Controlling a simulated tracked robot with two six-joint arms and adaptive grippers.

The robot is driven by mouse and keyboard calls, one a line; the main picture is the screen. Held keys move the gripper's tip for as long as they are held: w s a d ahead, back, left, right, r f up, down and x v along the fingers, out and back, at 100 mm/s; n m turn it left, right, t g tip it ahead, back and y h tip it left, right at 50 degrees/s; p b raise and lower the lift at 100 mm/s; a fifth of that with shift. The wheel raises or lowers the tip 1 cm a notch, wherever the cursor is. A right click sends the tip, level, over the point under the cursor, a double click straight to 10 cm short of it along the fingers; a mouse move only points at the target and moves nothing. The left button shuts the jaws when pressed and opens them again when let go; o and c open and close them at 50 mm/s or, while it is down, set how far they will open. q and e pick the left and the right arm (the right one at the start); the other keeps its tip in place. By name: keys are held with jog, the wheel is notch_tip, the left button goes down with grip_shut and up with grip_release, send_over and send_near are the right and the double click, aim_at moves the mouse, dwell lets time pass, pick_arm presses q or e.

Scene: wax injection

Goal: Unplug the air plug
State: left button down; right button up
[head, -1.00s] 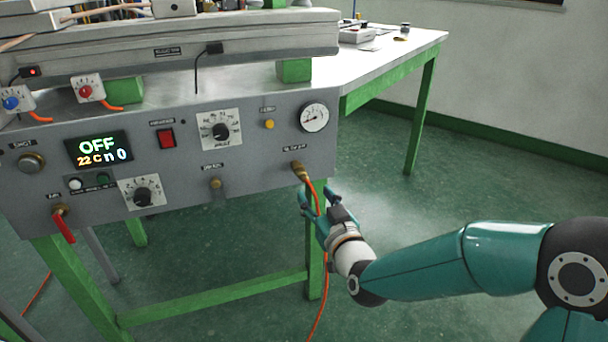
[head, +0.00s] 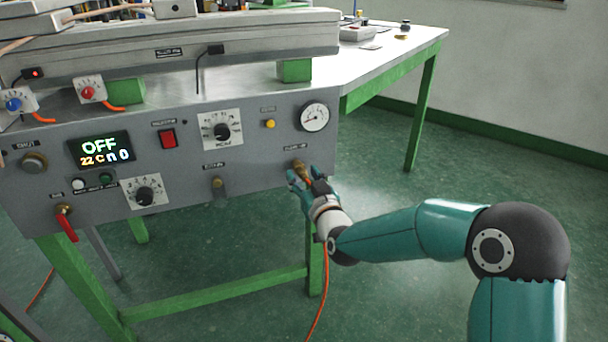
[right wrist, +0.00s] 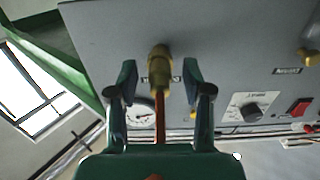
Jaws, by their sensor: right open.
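The air plug (head: 298,165) is a brass fitting low on the right side of the grey control panel (head: 245,165), with an orange hose (head: 318,315) hanging from it. My right gripper (head: 303,175) is just below and in front of the plug, partly hiding it and the hose's upper end. In the right wrist view the brass plug (right wrist: 159,62) stands between the fingertips of my open right gripper (right wrist: 160,76). A gap shows on each side of it. The orange hose (right wrist: 159,122) runs down between the fingers. My left gripper is not in view.
A pressure gauge (head: 314,117) sits above the plug. A brass fitting (head: 217,183) and knobs are to its left, and a red-handled valve (head: 66,225) is farther left. A green table leg (head: 316,250) stands below the panel. The floor to the right is clear.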

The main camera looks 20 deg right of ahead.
aim_at(306, 180)
jog(key=shift+b, duration=0.7)
dwell(1.0)
grip_shut()
dwell(0.3)
jog(key=shift+s+f, duration=0.1)
jog(key=shift+s, duration=0.05)
jog(key=shift+s+d+b, duration=0.15)
jog(key=shift+s+b, duration=1.4)
jog(key=shift+s, duration=1.35)
